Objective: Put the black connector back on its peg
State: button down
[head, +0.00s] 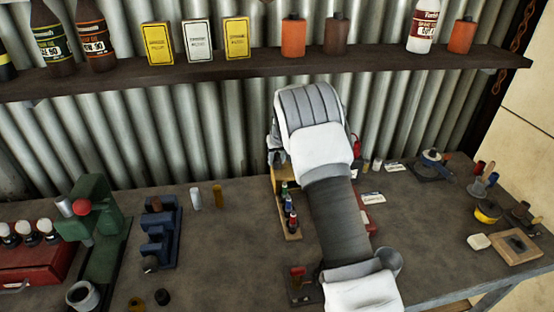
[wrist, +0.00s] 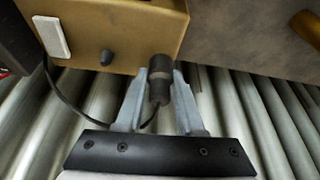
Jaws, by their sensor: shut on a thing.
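In the wrist view my gripper (wrist: 161,74) is shut on the black connector (wrist: 160,86), a dark ribbed cylinder held between the two grey fingertips. A thin black cable (wrist: 70,100) loops beside it on the left. A tan box (wrist: 140,22) is just beyond the fingertips. The connector is apart from this peg. In the head view my arm hides the connector, the peg and most of the box.
A white plate (wrist: 52,37) is on the tan box. In the head view a rack of small bottles (head: 289,210) stands left of my arm. A blue metal stand (head: 160,230) and a green press (head: 98,225) are further left. A shelf (head: 200,78) runs above.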

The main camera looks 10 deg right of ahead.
jog(key=shift+c, duration=0.2)
grip_release()
jog(key=shift+r, duration=0.1)
